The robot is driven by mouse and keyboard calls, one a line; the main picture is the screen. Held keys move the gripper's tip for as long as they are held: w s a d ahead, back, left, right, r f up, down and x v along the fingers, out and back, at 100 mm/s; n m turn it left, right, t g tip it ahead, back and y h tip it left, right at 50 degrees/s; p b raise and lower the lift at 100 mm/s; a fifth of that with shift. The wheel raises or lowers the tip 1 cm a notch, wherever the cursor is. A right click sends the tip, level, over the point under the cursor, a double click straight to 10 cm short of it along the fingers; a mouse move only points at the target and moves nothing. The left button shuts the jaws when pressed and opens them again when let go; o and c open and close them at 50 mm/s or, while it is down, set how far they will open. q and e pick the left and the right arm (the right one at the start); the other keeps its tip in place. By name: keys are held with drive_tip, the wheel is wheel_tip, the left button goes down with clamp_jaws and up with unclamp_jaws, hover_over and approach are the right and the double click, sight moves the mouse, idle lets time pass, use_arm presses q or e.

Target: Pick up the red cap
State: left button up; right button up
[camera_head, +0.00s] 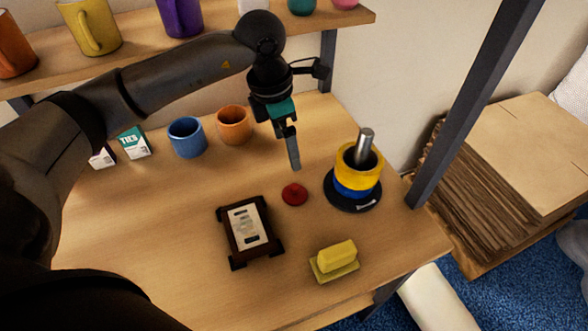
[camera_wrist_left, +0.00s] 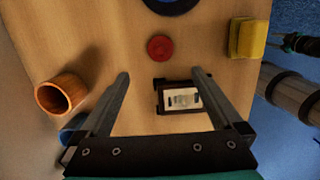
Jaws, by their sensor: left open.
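The red cap (camera_head: 294,194) is a small round piece lying on the wooden table (camera_head: 150,260), between a dark framed holder and a black base with rings. In the left wrist view the red cap (camera_wrist_left: 160,47) shows beyond the fingertips, between their lines. My left gripper (camera_head: 295,167) points down above the table, just behind the cap and apart from it. In the left wrist view my left gripper (camera_wrist_left: 160,76) has its two fingers spread, with nothing held between them.
The dark framed holder (camera_head: 228,238) stands left of the cap. The black base (camera_head: 352,207) bears yellow and blue rings around a metal post. A yellow block (camera_head: 338,255) is in front. Orange (camera_head: 234,125) and blue (camera_head: 187,137) cups stand behind. A shelf (camera_head: 140,32) hangs above.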

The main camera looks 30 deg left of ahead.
use_arm(q)
hover_over(295, 186)
drive_tip(key=f, duration=0.9)
drive_tip(key=shift+s+a+f, duration=0.15)
drive_tip(key=shift+s, duration=0.1)
drive_tip(key=shift+w+f+b, duration=0.15)
drive_tip(key=shift+f+b, duration=0.05)
drive_tip(key=shift+f, duration=1.25)
drive_tip(key=shift+w+f+b, duration=0.1)
drive_tip(key=shift+f+b, duration=0.1)
drive_tip(key=shift+f, duration=1.2)
use_arm(e)
drive_tip(key=shift+s+d+f, duration=0.3)
drive_tip(key=shift+s+f, duration=0.1)
drive_tip(key=shift+f, duration=0.05)
use_arm(q)
drive_tip(key=shift+c, duration=0.2)
drive_tip(key=c, duration=1.2)
